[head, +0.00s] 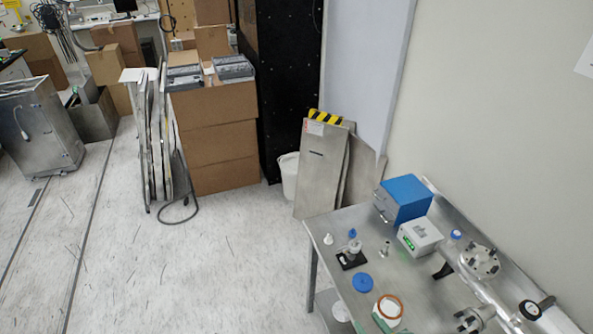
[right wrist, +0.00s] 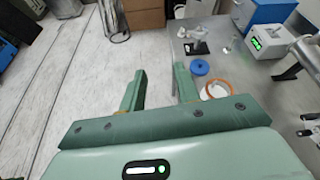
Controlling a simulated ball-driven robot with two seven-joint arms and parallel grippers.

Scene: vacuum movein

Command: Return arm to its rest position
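My right gripper (right wrist: 161,76) is open in the right wrist view, its two green fingers apart with nothing between them. It is near the left edge of the metal table (head: 335,226). In the head view only a little green of it (head: 381,323) shows at the bottom edge, by a white container with an orange ring (head: 388,307). The ring (right wrist: 221,84) also shows just right of the right finger in the wrist view. I cannot tell whether they touch. My left gripper is not in view.
On the table are a blue disc (head: 362,282), a small black-based device (head: 351,257), a grey box with a green display (head: 420,236), a blue box (head: 402,199) and metal vacuum pipework (head: 482,262). Open floor (head: 220,275) lies left of the table. Cardboard boxes (head: 215,135) stand behind.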

